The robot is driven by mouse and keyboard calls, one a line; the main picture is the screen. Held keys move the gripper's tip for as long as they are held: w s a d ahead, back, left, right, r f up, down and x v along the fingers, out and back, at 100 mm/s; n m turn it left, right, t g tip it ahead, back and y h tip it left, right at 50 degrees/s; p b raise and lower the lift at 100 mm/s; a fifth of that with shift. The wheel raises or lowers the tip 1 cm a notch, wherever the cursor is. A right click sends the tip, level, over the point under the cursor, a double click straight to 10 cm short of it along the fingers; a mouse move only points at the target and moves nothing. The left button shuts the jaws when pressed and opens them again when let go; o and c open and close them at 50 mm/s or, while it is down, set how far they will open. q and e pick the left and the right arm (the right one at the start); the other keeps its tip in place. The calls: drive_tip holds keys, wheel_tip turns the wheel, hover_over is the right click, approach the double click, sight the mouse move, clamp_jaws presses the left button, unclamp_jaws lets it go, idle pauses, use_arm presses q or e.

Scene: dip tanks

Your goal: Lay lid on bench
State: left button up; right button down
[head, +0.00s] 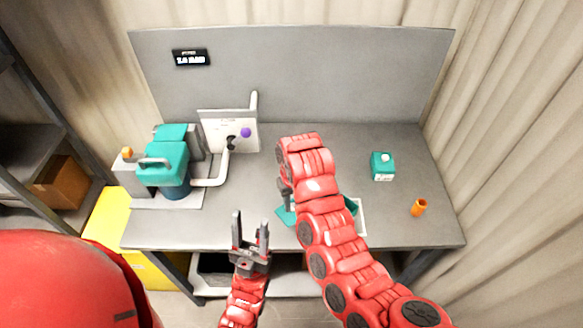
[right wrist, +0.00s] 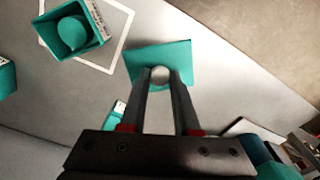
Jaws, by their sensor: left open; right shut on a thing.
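The lid is a flat teal square with a pale round knob. In the right wrist view the lid (right wrist: 178,58) sits between my fingertips. My right gripper (right wrist: 160,78) is shut on its knob. In the head view the lid (head: 285,215) shows beside my right gripper (head: 285,188), near the bench's front middle, partly hidden by my right arm. I cannot tell whether it touches the bench (head: 330,130). My left gripper (head: 250,230) is open and empty at the bench's front edge, left of the lid.
An open teal box (right wrist: 60,45) holding a teal rounded thing stands in a white square outline (right wrist: 118,52). A teal block (head: 383,167) and an orange cup (head: 419,207) stand at the right. A teal-topped machine (head: 165,160) stands at the left. Bench between is mostly clear.

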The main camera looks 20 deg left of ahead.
sight(283, 205)
drive_tip(key=s+d+f+n+p, duration=0.1)
drive_tip(key=s+d+f+p, duration=0.15)
drive_tip(key=s, duration=0.35)
drive_tip(key=s+d+f+p, duration=0.1)
drive_tip(key=s+p, duration=0.2)
drive_tip(key=s, duration=0.3)
drive_tip(key=w+a, duration=0.1)
drive_tip(key=w, duration=0.2)
drive_tip(key=w+a+b, duration=0.1)
drive_tip(key=shift+w+a+f, duration=0.1)
drive_tip(key=shift+w+a, duration=0.15)
drive_tip(key=shift+a, duration=0.05)
drive_tip(key=w+a+b, duration=0.1)
drive_tip(key=w+b, duration=0.1)
drive_tip(key=w+a+f+b, duration=0.1)
drive_tip(key=w+b, duration=0.1)
drive_tip(key=w, duration=0.1)
drive_tip(key=w+a+b, duration=0.2)
drive_tip(key=w+b, duration=0.1)
drive_tip(key=shift+w+a+f, duration=0.1)
drive_tip(key=shift+f, duration=0.2)
drive_tip(key=shift+w+a+r+b, duration=0.2)
drive_tip(key=shift+w+a+b, duration=0.05)
drive_tip(key=shift+w+b, duration=0.35)
drive_tip(key=shift+b, duration=0.2)
wheel_tip(283, 205, down, 3)
drive_tip(key=shift+r+b, duration=0.15)
drive_tip(key=shift+b, duration=0.4)
drive_tip(key=shift+f, duration=0.4)
